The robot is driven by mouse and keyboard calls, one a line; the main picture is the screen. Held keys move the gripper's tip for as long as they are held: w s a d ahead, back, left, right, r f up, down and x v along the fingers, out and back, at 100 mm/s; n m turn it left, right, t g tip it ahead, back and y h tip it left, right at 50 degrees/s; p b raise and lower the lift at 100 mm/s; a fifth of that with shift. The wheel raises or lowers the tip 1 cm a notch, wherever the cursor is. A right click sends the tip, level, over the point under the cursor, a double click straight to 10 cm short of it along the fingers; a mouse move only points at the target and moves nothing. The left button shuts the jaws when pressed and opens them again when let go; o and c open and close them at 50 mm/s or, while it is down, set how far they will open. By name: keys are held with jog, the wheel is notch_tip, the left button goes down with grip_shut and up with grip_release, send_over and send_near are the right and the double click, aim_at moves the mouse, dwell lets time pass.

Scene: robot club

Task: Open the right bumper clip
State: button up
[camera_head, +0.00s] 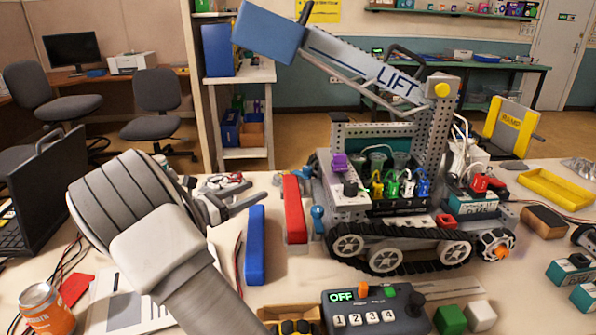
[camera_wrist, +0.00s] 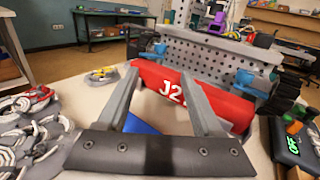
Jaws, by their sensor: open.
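The robot with the LIFT arm (camera_head: 395,248) stands on the table, its perforated plate (camera_wrist: 205,55) facing my wrist camera. A red bumper marked "J2" (camera_wrist: 215,105) lies across its front and also shows in the head view (camera_head: 294,209). The right bumper clip (camera_wrist: 245,78) is blue and sits behind the bumper's right part; it shows in the head view (camera_head: 318,218) too. Another blue clip (camera_wrist: 160,47) is at the left. My gripper (camera_wrist: 160,72) is open and empty, its fingers pointing at the bumper. It also shows in the head view (camera_head: 240,200), left of the red bumper.
A blue bumper (camera_head: 255,245) lies on the table below my gripper. A control box (camera_head: 373,308) reading OFF is at the front. A can (camera_head: 46,310) and laptop (camera_head: 38,195) are at left. Cables and grey parts (camera_wrist: 30,130) lie left in the wrist view.

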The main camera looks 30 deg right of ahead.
aim_at(303, 170)
jog(key=w+d+b, duration=0.1)
jog(key=d, duration=0.4)
jog(key=w+d+b, duration=0.1)
jog(key=d, duration=0.5)
jog(key=d+b, duration=0.2)
jog(key=d, duration=0.3)
jog(key=shift+w+d, duration=0.15)
jog(key=shift+w, duration=0.25)
grip_shut()
